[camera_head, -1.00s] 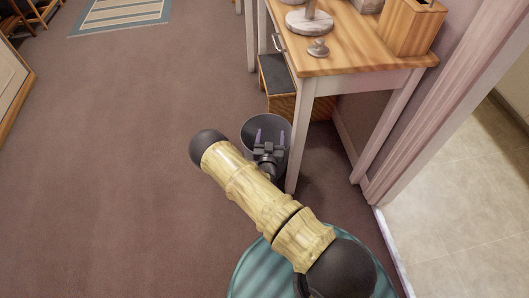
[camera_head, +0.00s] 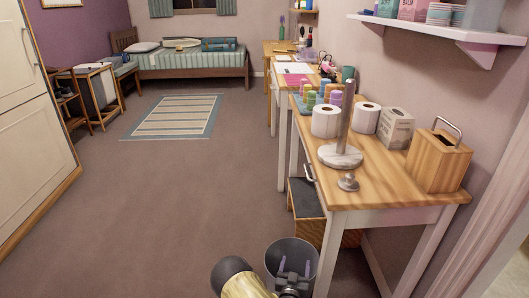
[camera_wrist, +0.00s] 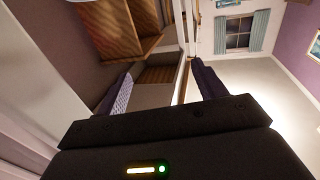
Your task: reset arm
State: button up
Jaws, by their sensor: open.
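In the wrist view the two dark fingers are also spread apart (camera_wrist: 160,88), with no object held.
A wooden table (camera_head: 390,185) stands right of the bin, bearing a paper-roll holder (camera_head: 340,157), toilet rolls (camera_head: 326,121) and a wooden tissue box (camera_head: 438,160). A step stool (camera_head: 305,198) is under it. Open carpet (camera_head: 170,210) lies left, with a striped rug (camera_head: 175,116) farther back.

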jog(key=s+r+m+g+y+p, duration=0.1)
jog(key=s+r+g, duration=0.2)
jog(key=r+g, duration=0.35)
jog(key=s+r+m+g+y+p, duration=0.1)
jog(key=s+r+g+y, duration=0.15)
jog(key=r, duration=0.65)
jog(key=s+r+n+g+y+p, duration=0.1)
jog(key=s+r+n+g, duration=0.2)
jog(key=s+r, duration=0.65)
jog(key=s+r+n+g+y+p, duration=0.1)
jog(key=s+r+n+g, duration=0.15)
jog(key=s+r, duration=0.7)
jog(key=w+p+v, duration=0.3)
jog(key=p+v, duration=1.3)
jog(key=p, duration=0.2)
jog(key=w+a+r+p+v, duration=0.1)
jog(key=w+p+v, duration=0.2)
jog(key=p+v, duration=1.4)
jog(key=shift+r+p, duration=0.45)
jog(key=shift+p, duration=0.65)
jog(key=shift+w+h, duration=0.1)
jog(key=shift+h, duration=0.15)
